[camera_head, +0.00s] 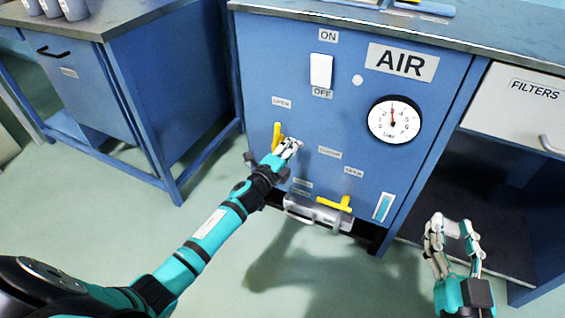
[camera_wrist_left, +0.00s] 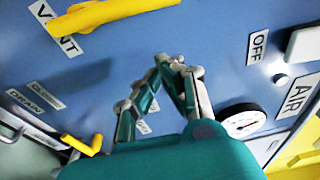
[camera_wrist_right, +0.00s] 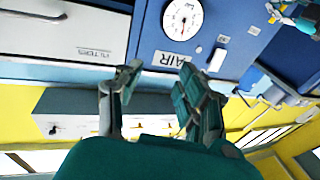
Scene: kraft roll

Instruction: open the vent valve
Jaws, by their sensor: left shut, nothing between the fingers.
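The vent valve's yellow handle (camera_head: 277,136) is on the blue panel and stands roughly upright, below a small label that seems to read OPEN (camera_head: 282,102). In the left wrist view the yellow handle (camera_wrist_left: 112,12) crosses the top edge, next to the VENT label (camera_wrist_left: 55,27). My left gripper (camera_head: 292,147) is shut and empty, just right of the handle and partly covering its lower end in the head view. I cannot tell whether they touch. My right gripper (camera_head: 452,230) is open and empty, low at the right, away from the panel.
A second yellow handle (camera_head: 336,203) lies sideways lower on the panel, above a grey metal part (camera_head: 318,213). A white switch (camera_head: 321,71), a gauge (camera_head: 393,119) and the AIR sign (camera_head: 402,62) are higher up. A blue bench (camera_head: 150,90) stands left; floor between is clear.

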